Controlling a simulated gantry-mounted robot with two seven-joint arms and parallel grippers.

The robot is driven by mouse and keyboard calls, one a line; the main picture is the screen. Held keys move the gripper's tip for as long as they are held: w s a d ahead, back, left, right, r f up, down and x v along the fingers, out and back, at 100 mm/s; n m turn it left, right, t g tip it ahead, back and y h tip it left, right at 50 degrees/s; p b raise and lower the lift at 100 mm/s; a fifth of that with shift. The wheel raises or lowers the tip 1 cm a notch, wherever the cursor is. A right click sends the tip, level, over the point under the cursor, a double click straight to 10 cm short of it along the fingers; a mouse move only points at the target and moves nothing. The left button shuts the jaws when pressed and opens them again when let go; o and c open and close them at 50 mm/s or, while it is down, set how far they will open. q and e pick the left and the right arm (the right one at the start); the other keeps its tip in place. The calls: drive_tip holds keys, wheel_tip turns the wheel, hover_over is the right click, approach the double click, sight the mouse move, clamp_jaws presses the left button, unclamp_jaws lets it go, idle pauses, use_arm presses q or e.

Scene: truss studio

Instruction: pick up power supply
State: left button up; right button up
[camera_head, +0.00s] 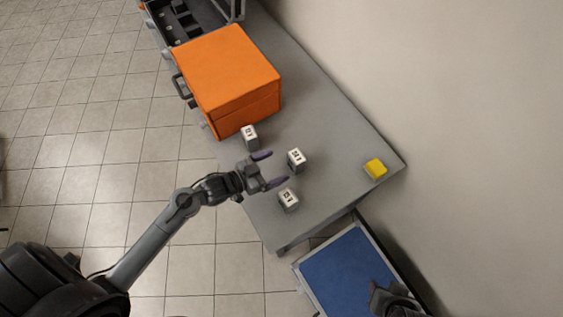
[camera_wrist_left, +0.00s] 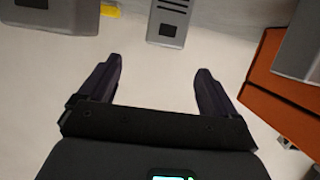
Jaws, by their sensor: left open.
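Three small grey-white boxes with dark markings, which look like power supplies, stand on the grey table. One power supply (camera_head: 249,135) is beside the orange case, another power supply (camera_head: 296,159) lies ahead of my left gripper, and a third power supply (camera_head: 288,199) is nearer the table's lower edge. My left gripper (camera_head: 268,170) is open and empty, over the table among them. In the left wrist view, the middle power supply (camera_wrist_left: 170,22) is ahead of the open fingers (camera_wrist_left: 158,85), apart from them. The other two are cut off at the upper corners.
A large orange case (camera_head: 228,75) stands on the table (camera_head: 335,125) behind the boxes. A yellow block (camera_head: 375,169) lies near the right corner. An open black case (camera_head: 185,25) is at the back. A blue-topped surface (camera_head: 345,270) is below the table. The middle right of the table is clear.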

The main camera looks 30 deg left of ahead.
sight(291, 160)
use_arm(q)
drive_tip(key=x, duration=0.2)
drive_tip(key=b+x, duration=0.1)
drive_tip(key=x, duration=0.1)
drive_tip(key=f+b+x, duration=0.1)
drive_tip(key=x, duration=0.1)
drive_tip(key=shift+w+a, duration=0.15)
drive_tip(key=shift+w, duration=0.05)
drive_tip(key=shift+w+d+f, duration=0.3)
drive_tip(key=shift+w+f, duration=0.05)
drive_tip(key=shift+w, duration=0.25)
drive_tip(key=x, duration=0.4)
drive_tip(key=shift+b, duration=0.3)
use_arm(e)
wheel_tip(291, 160, down, 4)
drive_tip(key=shift+s+d+r, duration=0.1)
drive_tip(key=shift+d+r, duration=0.05)
drive_tip(key=shift+r, duration=0.05)
